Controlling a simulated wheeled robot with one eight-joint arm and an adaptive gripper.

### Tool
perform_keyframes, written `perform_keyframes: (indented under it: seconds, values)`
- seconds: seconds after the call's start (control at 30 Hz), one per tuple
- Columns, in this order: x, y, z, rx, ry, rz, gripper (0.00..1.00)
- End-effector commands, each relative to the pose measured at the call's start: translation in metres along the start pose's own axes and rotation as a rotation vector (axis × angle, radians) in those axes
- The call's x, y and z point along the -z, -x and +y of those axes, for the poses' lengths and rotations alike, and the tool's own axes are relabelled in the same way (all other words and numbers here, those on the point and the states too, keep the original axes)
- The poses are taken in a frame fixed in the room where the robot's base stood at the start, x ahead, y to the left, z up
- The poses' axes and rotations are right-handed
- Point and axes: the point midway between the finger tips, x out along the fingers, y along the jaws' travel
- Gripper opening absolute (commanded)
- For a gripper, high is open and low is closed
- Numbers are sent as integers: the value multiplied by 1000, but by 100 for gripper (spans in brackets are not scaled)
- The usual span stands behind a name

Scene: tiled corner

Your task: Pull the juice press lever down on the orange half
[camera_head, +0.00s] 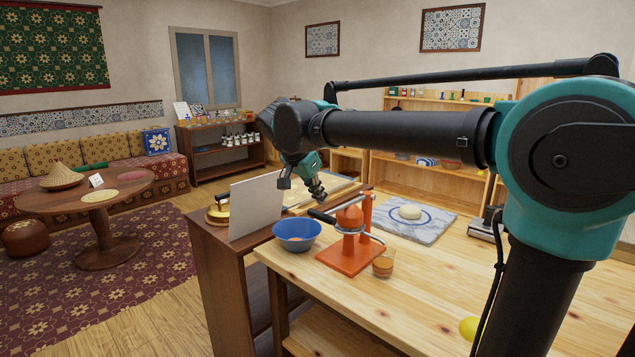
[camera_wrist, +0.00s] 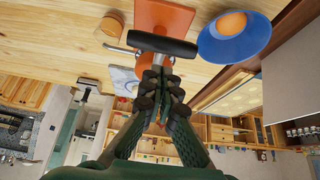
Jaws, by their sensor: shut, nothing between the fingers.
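The orange juice press (camera_head: 350,256) stands on the wooden counter. Its lever ends in a black handle (camera_head: 322,216) that points left, toward the blue bowl. In the wrist view the black handle (camera_wrist: 163,44) lies crosswise just beyond the fingertips, in front of the orange base (camera_wrist: 165,14). My gripper (camera_head: 319,195) is above the handle in the head view, with its fingers together and empty. The closed fingers (camera_wrist: 163,66) also show in the wrist view; whether they touch the handle I cannot tell. I cannot make out the orange half clearly.
A blue bowl (camera_head: 297,229) with something orange inside stands left of the press. A small glass (camera_head: 382,267) stands close at its right. A marble board (camera_head: 425,231) with dough (camera_head: 410,212) lies behind. A pale upright panel (camera_head: 256,205) is left. The front counter is mostly clear.

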Motion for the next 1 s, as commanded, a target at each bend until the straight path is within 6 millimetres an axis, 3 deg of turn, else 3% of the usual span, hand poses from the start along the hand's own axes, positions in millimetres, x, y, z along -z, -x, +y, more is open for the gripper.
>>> perform_keyframes:
  seconds: [0.2,0.63,1.0]
  values:
    - [-11,-11,0,-1,0,0,0]
    - [-14,-14,0,-1,1,5,0]
    - [-32,-31,0,-1,1,63,0]
